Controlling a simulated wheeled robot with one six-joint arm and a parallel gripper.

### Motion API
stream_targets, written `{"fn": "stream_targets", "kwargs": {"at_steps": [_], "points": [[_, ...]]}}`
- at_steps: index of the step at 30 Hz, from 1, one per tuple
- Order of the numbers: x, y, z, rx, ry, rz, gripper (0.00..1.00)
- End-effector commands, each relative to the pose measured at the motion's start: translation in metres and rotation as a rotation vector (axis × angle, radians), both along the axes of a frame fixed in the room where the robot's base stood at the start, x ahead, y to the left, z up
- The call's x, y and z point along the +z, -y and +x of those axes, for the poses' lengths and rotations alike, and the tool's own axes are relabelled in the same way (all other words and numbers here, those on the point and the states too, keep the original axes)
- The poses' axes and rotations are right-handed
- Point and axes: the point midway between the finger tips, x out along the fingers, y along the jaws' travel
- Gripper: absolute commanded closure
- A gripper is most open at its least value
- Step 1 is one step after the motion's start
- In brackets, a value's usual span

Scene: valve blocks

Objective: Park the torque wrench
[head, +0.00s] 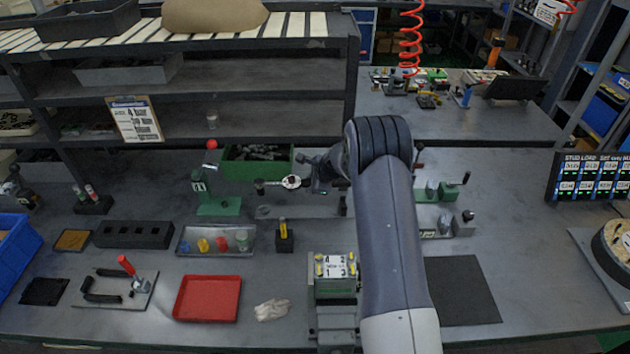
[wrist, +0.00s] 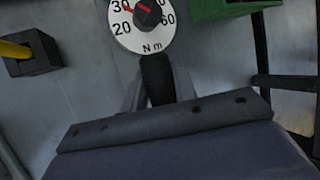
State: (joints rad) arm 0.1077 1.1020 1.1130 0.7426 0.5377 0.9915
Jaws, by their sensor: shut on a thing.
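My gripper (head: 318,180) is shut on the torque wrench and holds it above the bench. The wrench's round white dial (head: 291,182) faces the camera, with its dark head end pointing left. In the wrist view the torque wrench (wrist: 148,22) shows its dial, marked N m, with a red pointer. Its black grip runs down between my fingers, partly hidden by my gripper's body. A green stand (head: 218,207) with a numbered plate stands left of the wrench, apart from it. I cannot tell which fixture is the wrench's parking place.
A green bin (head: 256,170) lies behind the wrench. A black block with a yellow handle (head: 284,240) stands in front, also in the wrist view (wrist: 30,55). A tray of coloured parts (head: 216,240), a red tray (head: 207,299) and the valve block (head: 335,272) are nearby. My arm hides bench space behind it.

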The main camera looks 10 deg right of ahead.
Motion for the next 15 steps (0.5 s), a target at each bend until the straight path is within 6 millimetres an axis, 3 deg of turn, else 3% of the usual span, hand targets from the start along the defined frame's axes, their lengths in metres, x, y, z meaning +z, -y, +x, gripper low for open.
{"fn": "stream_targets", "kwargs": {"at_steps": [12, 15], "points": [[0.0006, 0.0013, 0.0006, 0.003, 0.009, 0.004, 1.0], [-0.0075, 0.0012, 0.0003, 0.004, 0.008, 0.004, 1.0]]}}
